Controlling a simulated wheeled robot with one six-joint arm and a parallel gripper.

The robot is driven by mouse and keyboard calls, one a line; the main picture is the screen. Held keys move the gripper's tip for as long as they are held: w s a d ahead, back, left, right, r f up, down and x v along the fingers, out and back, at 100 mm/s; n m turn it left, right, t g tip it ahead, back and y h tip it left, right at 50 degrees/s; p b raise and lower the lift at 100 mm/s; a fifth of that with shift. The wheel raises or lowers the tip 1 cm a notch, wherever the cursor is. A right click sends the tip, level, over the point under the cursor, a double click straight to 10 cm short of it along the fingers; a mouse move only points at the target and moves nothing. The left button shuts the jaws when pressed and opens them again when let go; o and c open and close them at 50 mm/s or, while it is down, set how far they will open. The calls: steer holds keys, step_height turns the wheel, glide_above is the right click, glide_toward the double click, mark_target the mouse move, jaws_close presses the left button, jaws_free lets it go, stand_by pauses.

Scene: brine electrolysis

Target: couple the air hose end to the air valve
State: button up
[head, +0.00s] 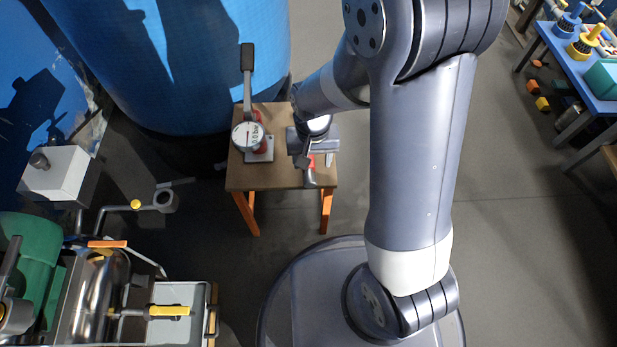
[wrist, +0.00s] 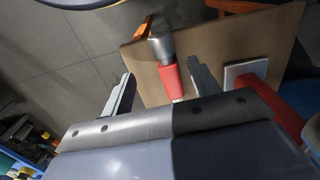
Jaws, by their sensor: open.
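A short piece with a red sleeve and silver metal end, likely the air hose end, is on the small wooden table; it shows in the wrist view (wrist: 170,78) and partly in the head view (head: 311,179). My gripper (head: 316,158) is open above it. In the wrist view my gripper's fingers (wrist: 160,72) stand on either side of the red sleeve, apart from it. Left of it in the head view, a unit with a round dial (head: 248,136), red body and upright dark-handled lever stands on a pale plate; I cannot tell whether it is the air valve.
The wooden table (head: 245,181) has orange legs and stands by a large blue tank (head: 200,60). Pipework and a white box (head: 55,173) fill the left side. A blue bench (head: 575,60) stands at the far right. Grey floor lies open between.

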mark_target(309, 174)
steer(key=f+b, duration=0.1)
steer(key=f, duration=0.1)
steer(key=f+b, duration=0.1)
steer(key=f, duration=0.1)
steer(key=f+b, duration=0.1)
steer(key=f, duration=0.2)
steer(key=shift+s+a+f, duration=0.1)
steer(key=shift+a, duration=0.15)
steer(key=shift+c, duration=0.4)
steer(key=c, duration=1.1)
steer(key=shift+r, duration=0.2)
steer(key=shift+c, duration=0.2)
